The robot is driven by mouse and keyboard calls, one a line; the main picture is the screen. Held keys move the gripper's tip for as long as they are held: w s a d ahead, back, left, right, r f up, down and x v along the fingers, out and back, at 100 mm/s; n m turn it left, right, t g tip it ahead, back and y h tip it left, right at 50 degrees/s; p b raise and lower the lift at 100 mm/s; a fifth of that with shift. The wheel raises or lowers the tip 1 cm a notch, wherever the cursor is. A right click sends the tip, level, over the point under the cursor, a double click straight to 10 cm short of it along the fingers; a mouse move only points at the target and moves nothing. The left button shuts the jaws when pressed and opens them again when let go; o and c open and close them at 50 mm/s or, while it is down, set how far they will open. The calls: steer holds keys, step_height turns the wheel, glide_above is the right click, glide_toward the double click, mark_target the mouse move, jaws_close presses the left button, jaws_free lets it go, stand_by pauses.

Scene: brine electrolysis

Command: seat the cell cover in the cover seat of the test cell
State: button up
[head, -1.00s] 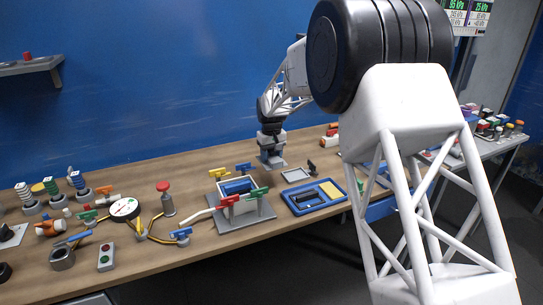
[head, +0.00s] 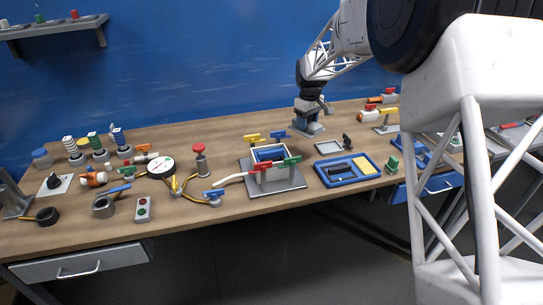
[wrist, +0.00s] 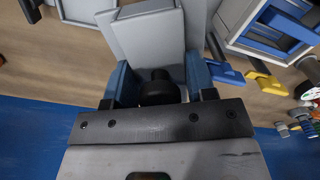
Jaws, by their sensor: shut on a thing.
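The test cell (head: 272,172) is a grey box on a dark plate near the middle of the bench. Its open top shows a blue inside, and red, green, yellow and blue handles surround it. Part of it also shows at the upper right of the wrist view (wrist: 232,38). My gripper (wrist: 158,86) has its blue fingers shut around a black knob (wrist: 158,90), with a grey slab-like part beyond it, apparently the cell cover (wrist: 150,40). In the head view my gripper (head: 309,118) is behind and right of the cell. The cover's lower side is hidden.
A blue tray (head: 322,181) with a black and a yellow block lies right of the cell. A gauge (head: 160,168) and a red-topped post (head: 200,162) stand to the left.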

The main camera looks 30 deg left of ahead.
steer(key=shift+s+d+r+n, duration=0.1)
steer(key=shift+s+r+n, duration=0.2)
steer(key=shift+n, duration=0.2)
steer(key=s+a+r+n, duration=0.2)
steer(key=s+a+n, duration=0.1)
steer(key=s+n, duration=0.3)
steer(key=s+a+r+n, duration=0.3)
steer(key=s+n, duration=0.2)
steer(key=s, duration=0.3)
steer(key=shift+s+a+r+n, duration=0.2)
steer(key=shift+s+a+n, duration=0.1)
steer(key=shift+n, duration=0.1)
steer(key=shift+f, duration=0.1)
glide_above(271, 151)
steer(key=shift+f, duration=3.05)
steer(key=shift+f, duration=1.85)
steer(key=shift+f, duration=0.15)
